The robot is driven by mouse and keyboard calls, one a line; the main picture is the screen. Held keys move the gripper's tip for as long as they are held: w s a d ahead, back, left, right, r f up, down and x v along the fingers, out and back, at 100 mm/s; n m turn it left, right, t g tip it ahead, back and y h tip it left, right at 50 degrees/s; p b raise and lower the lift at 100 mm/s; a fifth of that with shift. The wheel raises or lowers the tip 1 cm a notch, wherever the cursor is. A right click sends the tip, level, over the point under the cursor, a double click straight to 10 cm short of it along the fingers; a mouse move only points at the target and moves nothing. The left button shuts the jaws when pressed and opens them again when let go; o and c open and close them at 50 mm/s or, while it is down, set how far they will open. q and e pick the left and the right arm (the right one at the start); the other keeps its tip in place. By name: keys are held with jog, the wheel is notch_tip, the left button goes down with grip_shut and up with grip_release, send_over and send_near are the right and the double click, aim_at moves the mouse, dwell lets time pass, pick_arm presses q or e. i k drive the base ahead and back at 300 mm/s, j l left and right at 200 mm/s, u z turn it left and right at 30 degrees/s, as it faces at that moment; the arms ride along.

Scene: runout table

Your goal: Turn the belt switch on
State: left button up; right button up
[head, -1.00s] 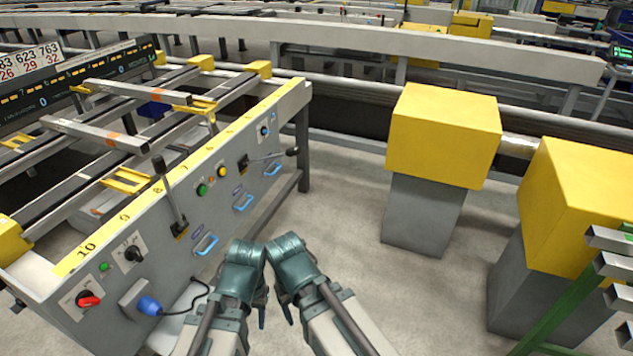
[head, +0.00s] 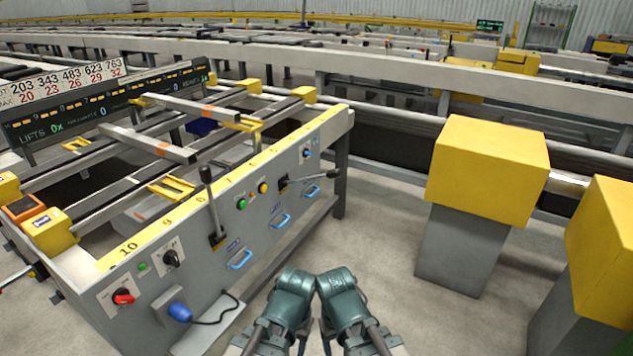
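The grey control panel (head: 200,285) runs along the front of the runout table. It carries a red rotary switch (head: 124,297), a black rotary switch (head: 171,258), a green button (head: 241,203), a yellow button (head: 263,188) and a small blue knob (head: 307,153). Their labels are too small to read, so I cannot tell which is the belt switch. My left gripper (head: 302,341) and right gripper (head: 327,341) hang side by side at the bottom edge, right of the panel and apart from it. Their fingers are mostly hidden behind my wrists and cut off.
Two levers, one upright (head: 212,205) and one lying sideways (head: 310,178), stick out from the panel. A blue plug (head: 180,312) with a cable juts out low. Yellow-topped grey pedestals (head: 487,170) stand at right. Bare floor (head: 385,235) lies between.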

aim_at(121, 295)
jog(key=u, duration=1.45)
